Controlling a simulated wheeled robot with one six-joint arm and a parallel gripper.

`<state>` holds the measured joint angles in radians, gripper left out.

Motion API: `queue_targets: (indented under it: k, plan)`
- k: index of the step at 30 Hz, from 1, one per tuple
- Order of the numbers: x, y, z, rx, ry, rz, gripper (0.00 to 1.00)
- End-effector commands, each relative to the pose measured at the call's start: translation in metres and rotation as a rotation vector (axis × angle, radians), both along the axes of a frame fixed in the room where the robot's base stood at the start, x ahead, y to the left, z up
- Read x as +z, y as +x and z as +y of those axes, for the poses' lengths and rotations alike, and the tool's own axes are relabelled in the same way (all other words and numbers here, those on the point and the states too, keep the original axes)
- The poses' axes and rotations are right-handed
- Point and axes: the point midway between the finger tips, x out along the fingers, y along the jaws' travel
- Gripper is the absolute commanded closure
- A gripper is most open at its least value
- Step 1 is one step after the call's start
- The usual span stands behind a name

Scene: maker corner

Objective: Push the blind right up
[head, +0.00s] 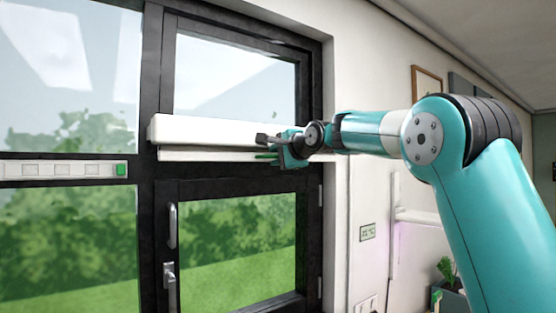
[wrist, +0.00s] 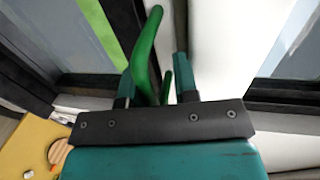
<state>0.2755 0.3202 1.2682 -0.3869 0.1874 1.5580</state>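The blind shows in the head view as a thick white horizontal bar (head: 205,131) across the right window, with a thinner white strip (head: 205,155) just under it. Glass shows above and below it. A green handle (wrist: 146,50) rises between my fingers in the wrist view, close to the left finger. Only a thin green piece of it shows by the blind in the head view. My gripper (head: 268,148) is at the right part of the blind, in front of it. Its fingers stand apart in the wrist view (wrist: 155,85), with a gap beside the handle.
A white strip with a green end (head: 65,170) crosses the left window.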

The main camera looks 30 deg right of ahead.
Motion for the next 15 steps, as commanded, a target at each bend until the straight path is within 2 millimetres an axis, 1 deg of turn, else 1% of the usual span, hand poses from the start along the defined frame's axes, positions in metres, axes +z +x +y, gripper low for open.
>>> queue_targets:
  k: [12, 15]
  plan:
    - [-0.0031, -0.0006, -0.0015, 0.0, 0.0, 0.008, 0.63]
    - [-0.0037, -0.0056, -0.0025, 0.0, 0.0, 0.008, 0.63]
